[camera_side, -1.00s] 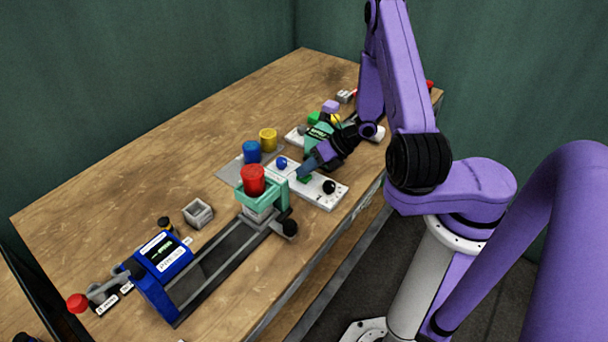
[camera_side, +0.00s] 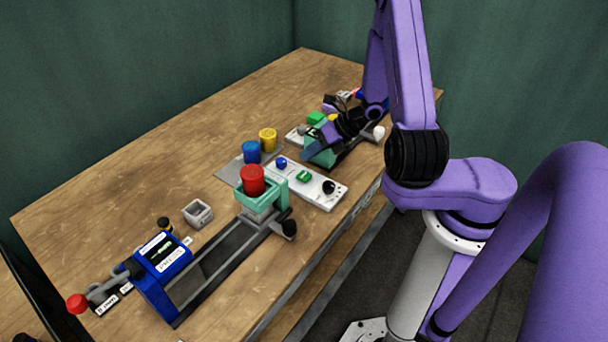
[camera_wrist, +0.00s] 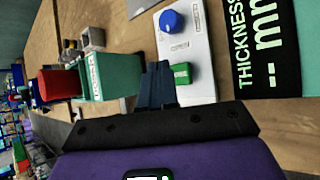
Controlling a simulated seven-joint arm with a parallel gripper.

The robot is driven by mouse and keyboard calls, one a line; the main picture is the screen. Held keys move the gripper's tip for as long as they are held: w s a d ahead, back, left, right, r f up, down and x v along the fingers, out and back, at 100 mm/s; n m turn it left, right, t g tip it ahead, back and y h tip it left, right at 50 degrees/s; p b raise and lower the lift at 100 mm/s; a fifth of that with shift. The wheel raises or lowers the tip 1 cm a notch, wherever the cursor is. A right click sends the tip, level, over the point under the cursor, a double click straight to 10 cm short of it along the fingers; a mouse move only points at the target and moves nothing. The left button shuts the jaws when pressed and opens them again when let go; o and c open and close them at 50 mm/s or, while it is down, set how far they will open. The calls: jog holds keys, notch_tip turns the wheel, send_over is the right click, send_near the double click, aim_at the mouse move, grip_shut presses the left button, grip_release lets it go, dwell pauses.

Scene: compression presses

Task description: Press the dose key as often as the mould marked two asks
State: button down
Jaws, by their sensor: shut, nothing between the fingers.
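A white panel (camera_side: 325,189) carries a blue knob (camera_side: 281,162), a green key (camera_side: 304,176) and a black knob (camera_side: 328,187). Its labels are too small to read, so I cannot tell which is the dose key. In the wrist view the green key (camera_wrist: 181,73) lies just right of my closed fingers (camera_wrist: 157,70). My gripper (camera_side: 309,157) is shut and empty, beyond the panel and apart from the key in the side view. No mould marked two can be made out.
The teal press (camera_side: 273,190) bears a red cylinder (camera_side: 252,180). Blue (camera_side: 251,152) and yellow (camera_side: 268,139) cylinders stand on a grey mat. A blue display box (camera_side: 163,257) is at front left. A thickness display (camera_wrist: 265,50) sits beside the panel.

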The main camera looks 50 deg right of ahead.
jog(key=shift+a+r, duration=0.1)
jog(key=shift+r, duration=0.7)
dwell(2.0)
notch_tip(320, 180, up, 4)
send_over(308, 174)
jog(key=shift+a+r, duration=0.1)
jog(key=shift+r, duration=0.05)
dwell(0.3)
jog(key=shift+f, duration=4.4)
jog(key=shift+f, duration=0.1)
jog(key=shift+f, duration=0.35)
